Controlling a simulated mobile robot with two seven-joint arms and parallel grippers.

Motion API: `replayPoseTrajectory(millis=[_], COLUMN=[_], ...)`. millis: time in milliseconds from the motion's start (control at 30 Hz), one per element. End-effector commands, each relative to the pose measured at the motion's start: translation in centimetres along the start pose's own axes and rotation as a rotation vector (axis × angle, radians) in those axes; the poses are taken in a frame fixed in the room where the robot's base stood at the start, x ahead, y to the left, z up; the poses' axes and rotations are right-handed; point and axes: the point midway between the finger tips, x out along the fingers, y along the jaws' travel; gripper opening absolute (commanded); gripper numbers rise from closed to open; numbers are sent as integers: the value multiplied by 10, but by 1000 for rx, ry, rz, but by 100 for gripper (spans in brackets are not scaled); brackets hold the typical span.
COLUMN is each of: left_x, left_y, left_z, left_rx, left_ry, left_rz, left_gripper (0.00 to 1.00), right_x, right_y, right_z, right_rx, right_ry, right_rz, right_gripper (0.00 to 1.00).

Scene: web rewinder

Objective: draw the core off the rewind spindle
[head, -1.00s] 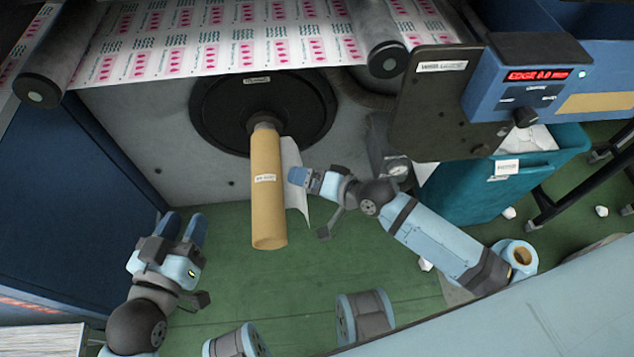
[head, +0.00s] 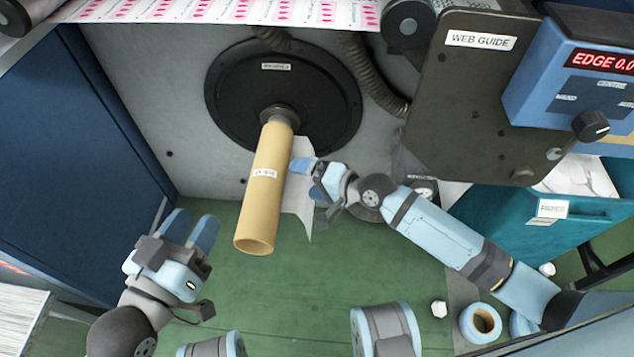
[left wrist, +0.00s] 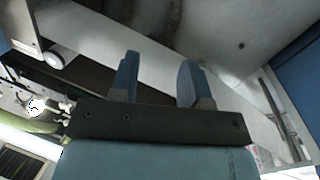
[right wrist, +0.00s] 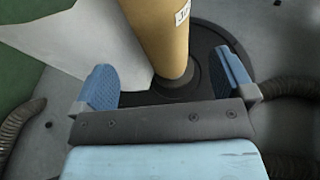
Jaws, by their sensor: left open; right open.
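The core (head: 264,200) is a tan cardboard tube with a small white label. It sits on the rewind spindle (head: 279,115), which comes out of a round black plate (head: 225,100) in the grey machine wall. A white web tail (head: 300,190) hangs along its right side. My right gripper (head: 305,172) is open just right of the core. In the right wrist view the core (right wrist: 162,35) stands beyond and between the open fingers (right wrist: 165,85), with the web tail at left. My left gripper (head: 190,228) is open and empty, left of and apart from the core.
A web guide panel (head: 470,110) and a blue control box (head: 560,90) stand at the upper right. A teal bin (head: 490,215) with white scrap is below them. A blue cabinet (head: 70,150) bounds the left. The green floor (head: 290,300) is mostly clear.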

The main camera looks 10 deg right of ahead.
Motion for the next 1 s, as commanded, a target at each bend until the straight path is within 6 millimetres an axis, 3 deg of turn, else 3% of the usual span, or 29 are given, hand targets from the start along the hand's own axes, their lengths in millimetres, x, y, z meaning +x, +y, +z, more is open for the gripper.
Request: replayPoseTrajectory(millis=[200,400,700,1000], left_x=[1,6,6,6], left_y=[-4,-13,-13,-14], left_z=[27,24,20,20], left_rx=[0,96,104,120], left_ry=[-75,-25,-20,-12], left_rz=[9,11,10,10], left_gripper=[43,43,43,43], right_x=[29,53,87,108], right_y=[3,4,0,0], right_z=[1,1,0,0], right_rx=[-1,-1,0,-1], right_ry=[-1,-1,0,0], right_rz=[-2,-1,-1,-1], right_gripper=[100,100,100,100])
